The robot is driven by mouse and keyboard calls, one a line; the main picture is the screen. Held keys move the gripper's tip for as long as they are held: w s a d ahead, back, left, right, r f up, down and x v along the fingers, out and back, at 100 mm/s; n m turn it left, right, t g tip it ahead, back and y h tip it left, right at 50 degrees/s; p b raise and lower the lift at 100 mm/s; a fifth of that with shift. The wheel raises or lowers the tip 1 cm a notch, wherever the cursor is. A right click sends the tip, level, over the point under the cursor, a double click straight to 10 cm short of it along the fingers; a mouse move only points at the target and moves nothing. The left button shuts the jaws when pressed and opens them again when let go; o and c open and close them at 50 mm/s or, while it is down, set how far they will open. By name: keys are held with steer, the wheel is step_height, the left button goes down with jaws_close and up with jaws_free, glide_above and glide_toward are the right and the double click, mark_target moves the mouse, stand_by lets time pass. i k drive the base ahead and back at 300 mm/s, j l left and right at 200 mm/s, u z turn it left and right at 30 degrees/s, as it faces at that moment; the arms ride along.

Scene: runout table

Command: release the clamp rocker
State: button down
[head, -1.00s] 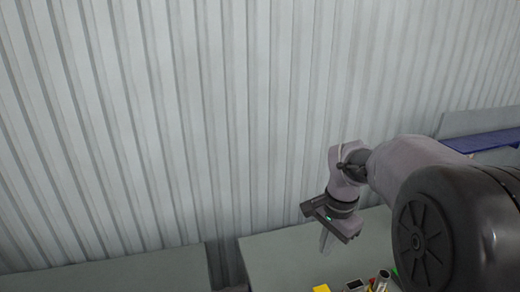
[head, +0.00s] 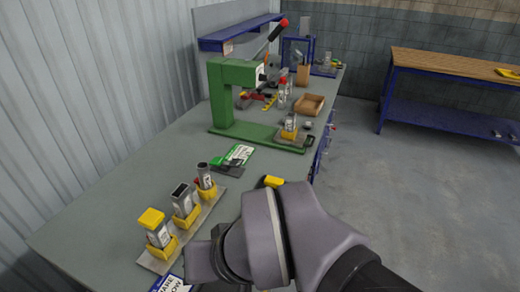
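I cannot pick out for certain which part is the clamp rocker. A plate (head: 205,212) in the left foreground bears a row of upright units in yellow holders: one with a yellow top (head: 152,219), one with a dark top (head: 183,200) and a narrower grey one (head: 205,177). The press has a raised lever with a red knob (head: 284,22). My arm fills the bottom centre and hides part of the bench; my gripper's fingers do not show.
The grey bench (head: 110,210) runs along a corrugated wall. Green and white cards (head: 238,154) lie before the press; a yellow item (head: 273,181) is beside my arm. A brown tray (head: 309,104) sits right of the press. Open floor (head: 410,190) lies right, with a wooden-topped bench (head: 450,72) behind.

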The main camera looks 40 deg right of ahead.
mark_target(236, 164)
steer(key=z, duration=0.65)
steer(key=i+l, duration=0.3)
steer(key=l, duration=0.15)
steer(key=i+l, duration=0.3)
steer(key=l, duration=0.15)
